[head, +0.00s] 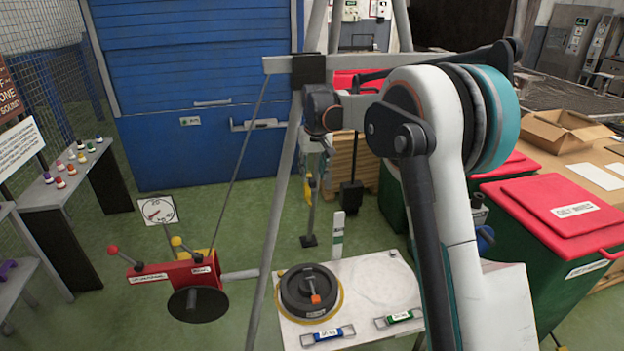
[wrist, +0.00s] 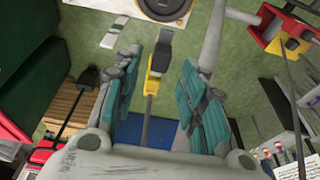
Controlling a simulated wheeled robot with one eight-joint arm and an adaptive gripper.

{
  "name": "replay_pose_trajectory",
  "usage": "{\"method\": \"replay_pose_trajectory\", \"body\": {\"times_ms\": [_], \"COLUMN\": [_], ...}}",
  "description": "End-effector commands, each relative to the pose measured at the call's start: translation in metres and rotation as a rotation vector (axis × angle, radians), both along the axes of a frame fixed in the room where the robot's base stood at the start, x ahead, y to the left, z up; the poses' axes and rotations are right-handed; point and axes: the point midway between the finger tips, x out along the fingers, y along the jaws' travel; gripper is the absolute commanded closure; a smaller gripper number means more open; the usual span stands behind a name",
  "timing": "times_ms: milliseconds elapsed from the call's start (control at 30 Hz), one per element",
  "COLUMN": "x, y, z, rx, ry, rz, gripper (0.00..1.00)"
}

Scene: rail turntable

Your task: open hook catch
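A yellow piece with a dark grey end, probably the hook catch (wrist: 154,82), shows between my gripper's fingers in the wrist view. A thin grey rod runs from it toward the picture's bottom. In the head view a small yellow piece (head: 311,186) hangs just below my wrist, partly hidden. My gripper (wrist: 160,60) is open, with teal-padded fingers on either side of the yellow piece. Gaps show on both sides, so no contact is visible. In the head view my gripper (head: 314,147) is small and mostly hidden by my arm.
A red winch box (head: 178,280) with a black disc stands at left. A white turntable board (head: 350,270) with a dark round weight lies below. Grey frame legs (head: 272,220) rise near my arm. Red-lidded bins (head: 560,205) stand at right. Green floor is open at left centre.

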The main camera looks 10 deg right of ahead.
Motion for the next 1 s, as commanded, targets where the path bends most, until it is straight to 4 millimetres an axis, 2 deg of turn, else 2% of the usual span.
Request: {"method": "replay_pose_trajectory", "body": {"times_ms": [33,200,400,867,1000], "x": [-0.003,-0.011,-0.016,-0.019,-0.035], "y": [0.000,0.000,0.000,0.000,0.000], "z": [0.011,0.042,0.065,0.071,0.078], "rx": [0.000,0.000,0.000,0.000,0.000], "ry": [0.000,0.000,0.000,-0.001,-0.015], "rz": [0.000,0.000,0.000,0.000,0.000], "gripper": [0.62,0.62,0.62,0.62,0.62]}}
